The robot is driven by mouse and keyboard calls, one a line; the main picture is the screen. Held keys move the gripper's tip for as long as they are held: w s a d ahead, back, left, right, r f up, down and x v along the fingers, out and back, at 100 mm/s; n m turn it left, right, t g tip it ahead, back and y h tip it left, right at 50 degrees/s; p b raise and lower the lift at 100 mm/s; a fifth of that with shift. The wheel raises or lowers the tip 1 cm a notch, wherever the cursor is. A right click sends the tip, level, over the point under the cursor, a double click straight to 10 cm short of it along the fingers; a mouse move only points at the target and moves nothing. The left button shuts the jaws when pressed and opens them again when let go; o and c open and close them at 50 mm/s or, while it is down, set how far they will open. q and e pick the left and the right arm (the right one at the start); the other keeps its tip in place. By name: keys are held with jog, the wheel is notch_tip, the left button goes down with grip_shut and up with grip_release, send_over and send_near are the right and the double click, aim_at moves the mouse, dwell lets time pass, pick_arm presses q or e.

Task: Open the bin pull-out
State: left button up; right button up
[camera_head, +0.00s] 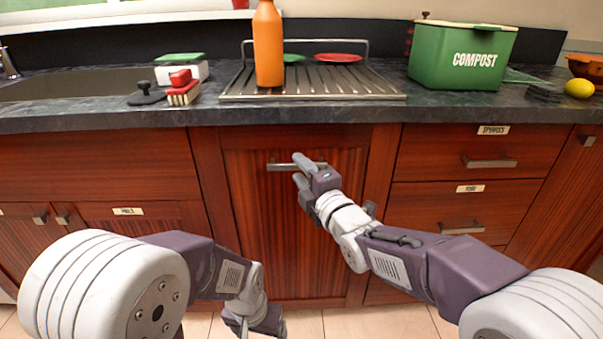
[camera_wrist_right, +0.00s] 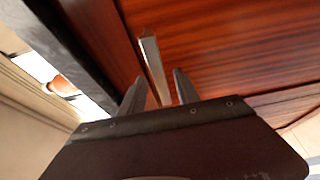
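The bin pull-out (camera_head: 270,225) is a dark red-brown wood front under the counter. It looks closed, flush with its frame. Its grey bar handle (camera_head: 281,167) runs level near its top. My right gripper (camera_head: 298,168) is at the right part of this handle. In the right wrist view the handle (camera_wrist_right: 151,62) reaches between the two fingers of the right gripper (camera_wrist_right: 160,92), with gaps on both sides, so the gripper is open. My left gripper (camera_head: 238,323) hangs low at the bottom edge, mostly cut off; its opening does not show clearly.
Drawers with handles (camera_head: 489,161) are to the right, labelled cabinets (camera_head: 127,211) to the left. On the counter stand an orange bottle (camera_head: 268,45), a drying rack (camera_head: 335,82) and a green compost box (camera_head: 463,55). Tiled floor (camera_head: 370,322) shows below.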

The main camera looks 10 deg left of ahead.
grip_shut()
dwell(1.3)
